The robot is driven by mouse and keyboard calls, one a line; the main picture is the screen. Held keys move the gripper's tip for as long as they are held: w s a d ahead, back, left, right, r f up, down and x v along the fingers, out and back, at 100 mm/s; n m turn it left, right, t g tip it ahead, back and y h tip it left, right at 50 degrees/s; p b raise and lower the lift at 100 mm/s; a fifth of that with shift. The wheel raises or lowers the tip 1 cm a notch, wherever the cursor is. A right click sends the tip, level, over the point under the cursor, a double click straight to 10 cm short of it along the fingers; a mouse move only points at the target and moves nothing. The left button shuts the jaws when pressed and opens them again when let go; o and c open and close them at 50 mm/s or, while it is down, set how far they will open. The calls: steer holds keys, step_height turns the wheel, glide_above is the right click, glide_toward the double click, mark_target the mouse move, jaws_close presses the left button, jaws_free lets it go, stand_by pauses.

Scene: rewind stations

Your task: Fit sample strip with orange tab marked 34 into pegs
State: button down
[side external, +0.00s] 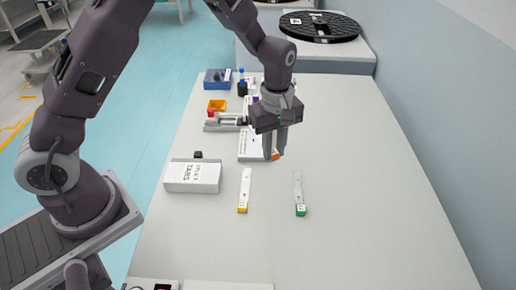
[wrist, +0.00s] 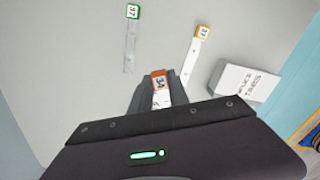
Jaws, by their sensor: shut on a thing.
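My gripper (side external: 274,151) is shut on the sample strip with the orange tab (side external: 276,156). It points down over the middle of the table. In the wrist view the orange tab marked 34 (wrist: 159,80) sits between the fingertips, with a short white part of the strip below it. The rest of that strip is hidden by my gripper. A white plate or sheet (side external: 252,152) lies behind my gripper, partly covered by it. I cannot make out any pegs, and I cannot tell whether the held strip touches anything.
A yellow-tabbed strip (side external: 243,193) and a green-tabbed strip (side external: 299,190) lie in front of my gripper. A white splice tabs box (side external: 192,178) stands left. A grey metal device (side external: 225,122), an orange bin (side external: 216,106) and a blue box (side external: 217,78) stand farther back. The table's right side is clear.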

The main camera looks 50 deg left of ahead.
steer(key=w+a+n, duration=0.4)
steer(key=a, duration=0.2)
step_height(320, 180, down, 9)
steer(key=shift+w+r, duration=0.1)
steer(key=c, duration=1.3)
jaws_free()
steer(key=shift+o, duration=0.2)
